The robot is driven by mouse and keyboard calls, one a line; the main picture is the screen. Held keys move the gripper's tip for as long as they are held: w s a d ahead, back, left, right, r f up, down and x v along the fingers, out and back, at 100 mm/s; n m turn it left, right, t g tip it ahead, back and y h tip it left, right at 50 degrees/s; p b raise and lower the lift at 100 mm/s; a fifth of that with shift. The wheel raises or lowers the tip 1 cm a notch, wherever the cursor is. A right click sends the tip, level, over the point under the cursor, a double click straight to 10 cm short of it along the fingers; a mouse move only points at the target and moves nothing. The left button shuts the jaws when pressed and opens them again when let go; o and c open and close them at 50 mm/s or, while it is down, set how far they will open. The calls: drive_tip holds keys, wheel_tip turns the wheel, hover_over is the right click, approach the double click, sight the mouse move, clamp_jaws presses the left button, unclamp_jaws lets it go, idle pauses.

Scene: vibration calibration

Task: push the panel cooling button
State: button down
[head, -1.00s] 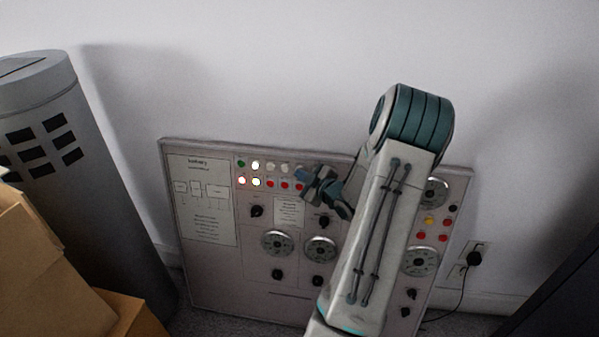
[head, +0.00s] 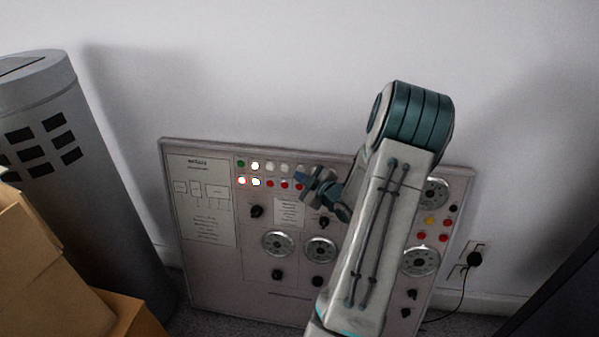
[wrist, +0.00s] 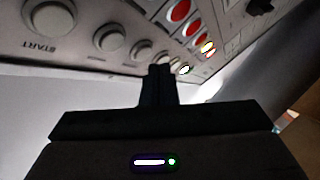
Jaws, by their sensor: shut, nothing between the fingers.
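The grey control panel (head: 205,265) leans against the wall, with rows of buttons along its top. I cannot tell which button is labelled cooling. My gripper (head: 306,182) is in front of the upper middle of the panel, by the button rows, and hides some of them. In the wrist view its fingers (wrist: 162,72) are shut and empty, pointing at a row of round white buttons (wrist: 108,37). A white button marked START (wrist: 50,18) is at the upper left there. Red buttons (wrist: 180,10) and a lit yellow one (wrist: 207,46) are at the upper right. Contact cannot be told.
A grey cylinder (head: 110,190) and cardboard boxes (head: 30,255) stand left of the panel. A wall outlet with a black plug (head: 474,259) is at the right. A dark object (head: 560,290) fills the lower right corner. My arm covers the panel's right middle.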

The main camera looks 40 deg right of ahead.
drive_tip(key=s+a, duration=0.1)
drive_tip(key=a, duration=0.1)
drive_tip(key=s+a+r, duration=0.1)
drive_tip(key=s, duration=0.1)
drive_tip(key=shift+s+a, duration=0.1)
drive_tip(key=shift+a, duration=0.25)
idle(0.8)
drive_tip(key=a+r+m+g+h+p, duration=0.35)
drive_tip(key=a+r+g+p, duration=0.4)
drive_tip(key=a+r, duration=0.55)
drive_tip(key=s+a+r+m+g+y+p, duration=0.2)
drive_tip(key=s+a+r, duration=0.3)
drive_tip(key=s+a, duration=0.3)
drive_tip(key=s+a+r+m+g+y+p, duration=0.2)
drive_tip(key=s+a+r+g+p, duration=0.1)
drive_tip(key=s+a, duration=0.5)
drive_tip(key=p+v, duration=0.1)
drive_tip(key=v, duration=0.1)
drive_tip(key=shift+r, duration=0.4)
drive_tip(key=shift+s+a, duration=0.1)
drive_tip(key=shift+s, duration=0.05)
